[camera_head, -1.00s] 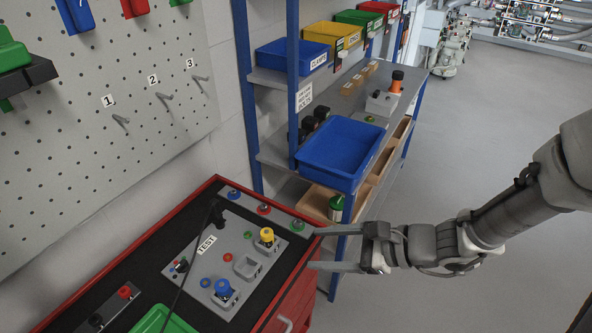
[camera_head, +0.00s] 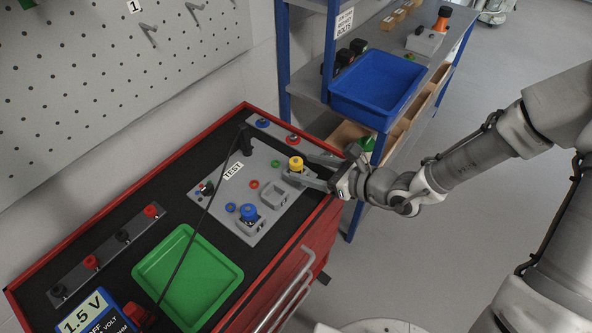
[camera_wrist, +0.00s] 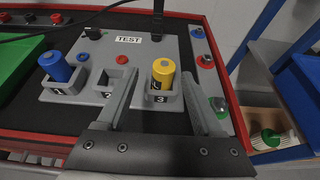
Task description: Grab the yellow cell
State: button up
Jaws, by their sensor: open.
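The yellow cell (camera_head: 296,164) stands upright in a grey holder at the right end of the grey test panel (camera_head: 222,205). In the wrist view the yellow cell (camera_wrist: 163,74) sits in the slot marked 3, between my finger tips as seen from behind. My gripper (camera_head: 305,172) is open, with one finger on each side of the cell. I cannot tell whether either finger touches it. The lower part of the cell is hidden in its holder.
A blue cell (camera_head: 249,213) stands in slot 1, and slot 2 (camera_head: 273,195) between them is empty. A green tray (camera_head: 188,278) lies on the red-edged bench. A black cable crosses the panel. A blue bin (camera_head: 378,88) stands on the shelf behind.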

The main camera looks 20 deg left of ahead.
aim_at(296, 161)
jog(key=shift+w+r+b+x, duration=0.1)
jog(key=shift+r+x, duration=0.05)
jog(key=shift+x, duration=1)
jog(key=shift+w+r+b+x, duration=0.1)
jog(key=shift+x, duration=1.05)
jog(key=shift+w+r+b+x, duration=0.1)
jog(key=shift+r+x, duration=0.05)
jog(key=shift+x, duration=1)
grip_shut()
